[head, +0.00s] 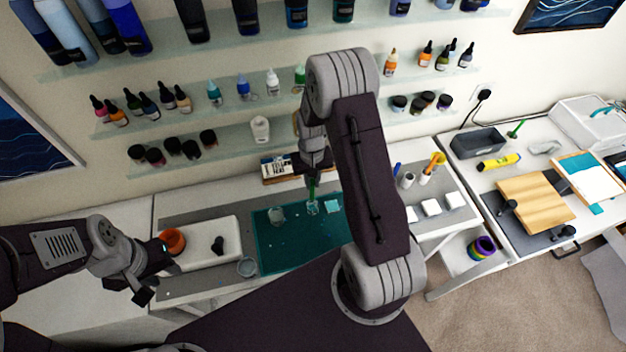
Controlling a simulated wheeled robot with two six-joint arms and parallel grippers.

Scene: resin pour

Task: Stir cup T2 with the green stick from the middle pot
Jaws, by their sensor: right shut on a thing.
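My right gripper (312,174) is shut on a green stick (313,188) above the teal mat (287,254). The stick points down, with its lower end at a clear cup (312,208); it looks to be inside the cup, though the view is small. Another clear cup (277,216) stands to the left on the mat. I cannot read any cup label, so I cannot tell which is T2. Small pots (407,181) stand on the grey surface at right; one (425,178) has a stick in it. My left gripper (157,280) is empty and looks open at the left.
An orange-brown jar (172,241) and a dark object (218,246) are near my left gripper. White blocks (431,207) lie at right. Shelves of bottles (260,129) line the wall behind. The mat's front is clear.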

